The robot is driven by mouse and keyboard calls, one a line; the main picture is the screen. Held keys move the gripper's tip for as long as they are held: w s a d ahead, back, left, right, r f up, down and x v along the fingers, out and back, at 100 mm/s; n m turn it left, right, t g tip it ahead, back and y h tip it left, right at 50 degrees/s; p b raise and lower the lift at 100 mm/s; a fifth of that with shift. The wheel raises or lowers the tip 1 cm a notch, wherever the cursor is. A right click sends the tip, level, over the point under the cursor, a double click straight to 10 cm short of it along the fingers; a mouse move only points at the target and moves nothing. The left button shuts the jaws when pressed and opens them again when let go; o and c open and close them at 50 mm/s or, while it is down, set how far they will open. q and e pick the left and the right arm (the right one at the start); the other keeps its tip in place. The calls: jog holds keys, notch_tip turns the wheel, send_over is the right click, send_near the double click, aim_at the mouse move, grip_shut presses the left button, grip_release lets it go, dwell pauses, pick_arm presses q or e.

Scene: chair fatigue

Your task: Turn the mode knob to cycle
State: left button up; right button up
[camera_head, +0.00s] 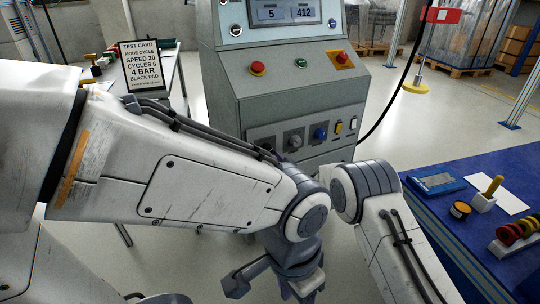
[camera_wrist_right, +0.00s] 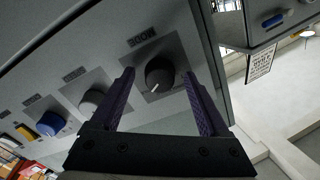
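In the right wrist view a round black knob (camera_wrist_right: 160,73) with a short white pointer mark sits on a dark plate on the grey panel. Its label looks upside down and seems to read MODE. The pointer aims toward the lower left of that picture. My right gripper (camera_wrist_right: 159,79) is open, one purple finger on each side of the knob, with gaps visible. My left gripper (camera_head: 270,287) hangs open and empty low in the middle. A test card (camera_head: 142,66) reads MODE CYCLE.
The grey cabinet (camera_head: 230,100) also carries a grey knob (camera_head: 294,139), a blue knob (camera_head: 320,133), yellow and white switches, and red buttons (camera_head: 257,68). A blue table (camera_head: 440,210) with small tools stands at the right. My left arm crosses close in front of the panel.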

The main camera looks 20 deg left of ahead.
jog(key=shift+s+d+r, duration=0.1)
jog(key=shift+s+d, duration=0.2)
jog(key=shift+d, duration=0.05)
jog(key=p+v, duration=0.2)
jog(key=v, duration=0.7)
jog(key=shift+s+d+p, duration=0.2)
jog(key=shift+p, duration=0.15)
